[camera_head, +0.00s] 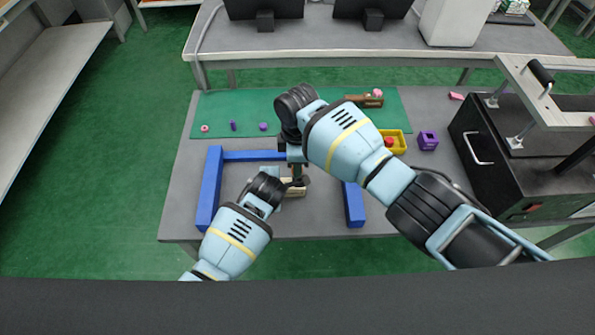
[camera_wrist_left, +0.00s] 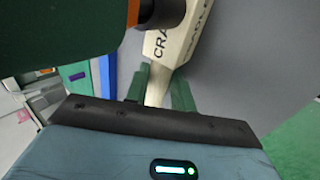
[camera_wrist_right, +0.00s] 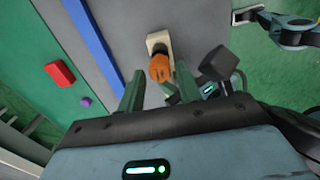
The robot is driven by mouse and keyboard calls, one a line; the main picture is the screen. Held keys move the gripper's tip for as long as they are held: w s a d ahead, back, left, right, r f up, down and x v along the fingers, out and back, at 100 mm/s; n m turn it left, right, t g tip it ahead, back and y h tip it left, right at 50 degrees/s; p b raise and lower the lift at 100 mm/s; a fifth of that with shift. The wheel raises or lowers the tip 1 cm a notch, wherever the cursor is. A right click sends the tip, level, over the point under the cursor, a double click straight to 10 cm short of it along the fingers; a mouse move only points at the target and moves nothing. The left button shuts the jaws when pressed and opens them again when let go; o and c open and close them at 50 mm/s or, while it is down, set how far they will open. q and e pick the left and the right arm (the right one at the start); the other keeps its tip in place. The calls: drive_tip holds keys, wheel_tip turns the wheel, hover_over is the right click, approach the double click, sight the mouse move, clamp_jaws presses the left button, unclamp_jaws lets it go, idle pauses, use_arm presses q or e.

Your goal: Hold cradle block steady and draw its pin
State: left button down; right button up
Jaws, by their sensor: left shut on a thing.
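The cream cradle block (camera_head: 294,188) stands on the grey table between blue bars, partly hidden by my arms in the head view. Its lettering shows in the left wrist view (camera_wrist_left: 182,45). My left gripper (camera_head: 284,184) is shut on the narrow end of the block, with its green fingers (camera_wrist_left: 158,92) on either side. My right gripper (camera_head: 297,174) points down from above the block. In the right wrist view its fingers (camera_wrist_right: 160,78) are apart, with the pin's orange knob (camera_wrist_right: 160,68) showing between them. I see no finger contact with the knob.
Blue bars (camera_head: 209,190) stand left, behind and right (camera_head: 354,204) of the block. Behind them is a green mat (camera_head: 220,105) with small purple and pink pieces. A yellow bin (camera_head: 401,146) and a purple block (camera_head: 428,140) sit to the right, near a black cabinet (camera_head: 480,165).

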drive_tip(key=shift+f, duration=1.35)
drive_tip(key=shift+c, duration=0.2)
clamp_jaws()
